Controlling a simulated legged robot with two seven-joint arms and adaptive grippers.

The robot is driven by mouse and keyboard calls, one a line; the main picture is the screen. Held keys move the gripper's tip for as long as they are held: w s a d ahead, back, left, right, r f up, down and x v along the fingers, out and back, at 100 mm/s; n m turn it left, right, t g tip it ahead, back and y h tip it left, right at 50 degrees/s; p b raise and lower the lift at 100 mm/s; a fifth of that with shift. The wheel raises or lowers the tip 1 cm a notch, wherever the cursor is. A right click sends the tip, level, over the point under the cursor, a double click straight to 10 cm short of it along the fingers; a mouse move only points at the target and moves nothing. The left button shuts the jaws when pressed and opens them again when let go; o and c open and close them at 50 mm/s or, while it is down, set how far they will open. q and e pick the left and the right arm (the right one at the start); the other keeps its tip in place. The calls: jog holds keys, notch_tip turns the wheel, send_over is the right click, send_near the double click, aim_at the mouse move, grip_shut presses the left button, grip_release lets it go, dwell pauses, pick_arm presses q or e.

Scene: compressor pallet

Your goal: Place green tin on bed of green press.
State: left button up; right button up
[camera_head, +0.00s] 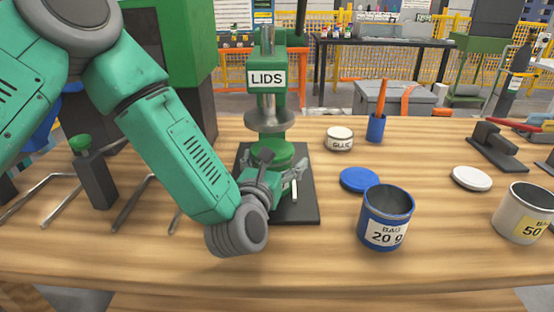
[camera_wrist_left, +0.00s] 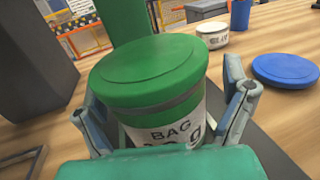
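The green press (camera_head: 267,79), labelled LIDS, stands on a dark base plate (camera_head: 308,211). The green tin (camera_head: 287,151) stands upright under its round ram, over the bed area; the bed itself is mostly hidden. In the left wrist view the tin (camera_wrist_left: 150,75) has a green lid on and a white BAG label. My left gripper (camera_head: 281,168) reaches in from the front, its fingers on both sides of the tin (camera_wrist_left: 168,105). A gap shows between the tin and the right-hand finger, so it looks open. My right gripper is not in view.
A blue tin (camera_head: 386,218) stands open at the right, with a blue lid (camera_head: 359,179) behind it. The front table strip is clear.

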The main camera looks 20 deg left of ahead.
pick_arm(q)
jog(key=shift+a, duration=0.75)
jog(key=shift+s+a+f, duration=0.1)
jog(key=shift+s, duration=0.25)
jog(key=s, duration=0.7)
jog(key=s+d, duration=0.1)
jog(key=s, duration=0.2)
jog(key=shift+s+p, duration=0.15)
jog(key=shift+p, duration=0.15)
jog(key=shift+s+a, duration=0.3)
jog(key=shift+s, duration=0.2)
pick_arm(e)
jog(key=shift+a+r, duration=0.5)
pick_arm(q)
jog(key=shift+d, duration=0.3)
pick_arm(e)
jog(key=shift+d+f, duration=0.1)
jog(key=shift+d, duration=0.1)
